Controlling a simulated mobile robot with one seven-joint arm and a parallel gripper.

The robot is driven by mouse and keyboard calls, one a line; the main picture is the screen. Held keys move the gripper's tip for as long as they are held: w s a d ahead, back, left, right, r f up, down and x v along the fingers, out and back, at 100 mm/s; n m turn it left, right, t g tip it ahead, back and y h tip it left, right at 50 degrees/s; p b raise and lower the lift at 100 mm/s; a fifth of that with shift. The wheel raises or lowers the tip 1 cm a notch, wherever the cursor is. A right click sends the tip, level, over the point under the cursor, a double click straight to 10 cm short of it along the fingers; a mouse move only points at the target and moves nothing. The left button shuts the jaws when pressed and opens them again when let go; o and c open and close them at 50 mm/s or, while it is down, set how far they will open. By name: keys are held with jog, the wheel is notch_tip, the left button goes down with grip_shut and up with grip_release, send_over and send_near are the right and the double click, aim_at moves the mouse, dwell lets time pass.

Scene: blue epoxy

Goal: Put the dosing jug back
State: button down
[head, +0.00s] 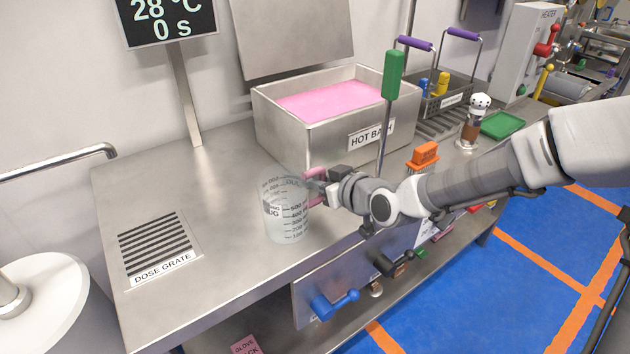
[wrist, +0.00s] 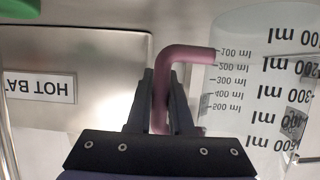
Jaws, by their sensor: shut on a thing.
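The dosing jug (head: 286,218) is a clear beaker with dark volume marks and a pink handle. It is upright over the steel bench, left of my arm; I cannot tell whether its base touches the bench. My gripper (head: 318,187) is at the jug's right side, shut on the handle. In the wrist view the pink handle (wrist: 188,54) runs down between the fingers of my gripper (wrist: 161,90), and the jug's marked wall (wrist: 262,75) is at the right. The slotted dose grate (head: 188,262) lies in the bench to the left, with nothing on it.
The hot bath (head: 285,127), filled with pink liquid, stands behind the jug. A green-handled tool (head: 393,75) stands upright near my arm. An orange-topped item (head: 424,154) and a dark basket (head: 450,97) stand further right. The bench between grate and jug is clear.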

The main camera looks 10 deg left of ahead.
jog(key=c, duration=0.8)
grip_release()
jog(key=shift+r, duration=0.1)
jog(key=shift+s+d+r, duration=0.1)
jog(key=shift+s+d, duration=0.05)
jog(key=shift+d, duration=0.05)
jog(key=shift+p+v, duration=3.3)
jog(key=shift+v, duration=2.4)
jog(key=shift+s, duration=0.1)
